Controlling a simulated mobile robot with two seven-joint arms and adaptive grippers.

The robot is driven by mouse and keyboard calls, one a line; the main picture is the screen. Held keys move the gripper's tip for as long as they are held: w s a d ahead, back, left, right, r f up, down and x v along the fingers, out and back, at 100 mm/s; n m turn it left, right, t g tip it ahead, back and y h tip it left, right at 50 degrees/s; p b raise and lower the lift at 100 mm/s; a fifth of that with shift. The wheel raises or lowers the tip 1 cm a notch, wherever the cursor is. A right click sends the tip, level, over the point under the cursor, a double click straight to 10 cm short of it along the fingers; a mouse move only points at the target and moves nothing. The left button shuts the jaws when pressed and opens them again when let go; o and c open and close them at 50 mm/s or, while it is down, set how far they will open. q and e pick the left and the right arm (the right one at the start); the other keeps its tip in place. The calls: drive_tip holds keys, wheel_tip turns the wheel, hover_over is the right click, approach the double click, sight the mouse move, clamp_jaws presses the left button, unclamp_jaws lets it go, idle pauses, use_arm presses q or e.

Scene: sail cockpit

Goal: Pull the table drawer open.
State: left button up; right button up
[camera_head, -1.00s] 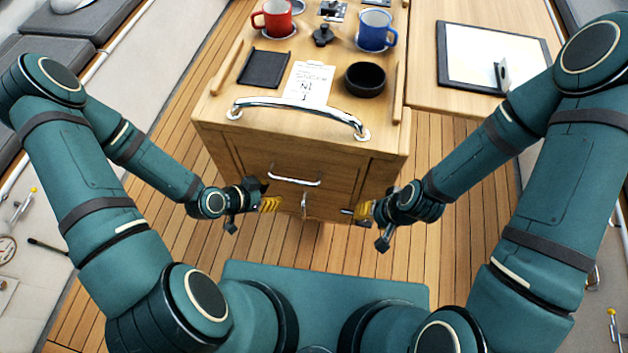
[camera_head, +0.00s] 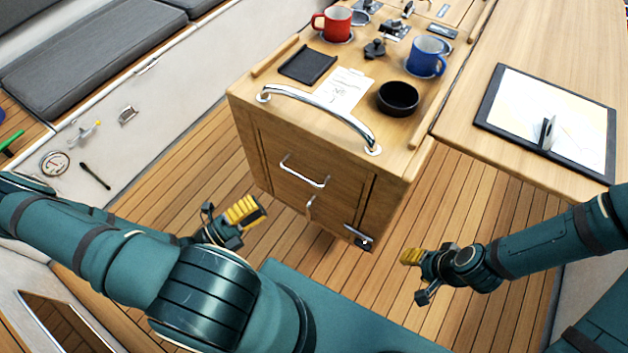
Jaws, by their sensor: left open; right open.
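The wooden table (camera_head: 330,205) stands ahead of me, with a chrome grab rail along its top front edge. The drawer front (camera_head: 284,168) carries a chrome bar handle (camera_head: 304,171) and looks flush with the table's front. A smaller upright handle (camera_head: 310,207) sits below it. My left gripper (camera_head: 243,211), with yellow finger pads, is open and empty, left of and below the drawer handle. My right gripper (camera_head: 415,257) is open and empty, to the right of the table's lower front corner. Neither gripper touches the table.
On the table top are a red mug (camera_head: 333,24), a blue mug (camera_head: 427,57), a black bowl (camera_head: 398,98), a black tray (camera_head: 308,65) and a paper (camera_head: 345,89). A table leaf (camera_head: 540,55) extends right with a chart board. The plank floor around the front is clear.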

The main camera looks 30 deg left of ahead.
sight(301, 176)
use_arm(q)
drive_tip(key=x, duration=1.3)
drive_tip(key=shift+w+d+r, duration=0.15)
drive_tip(key=shift+d+r, duration=0.05)
clamp_jaws()
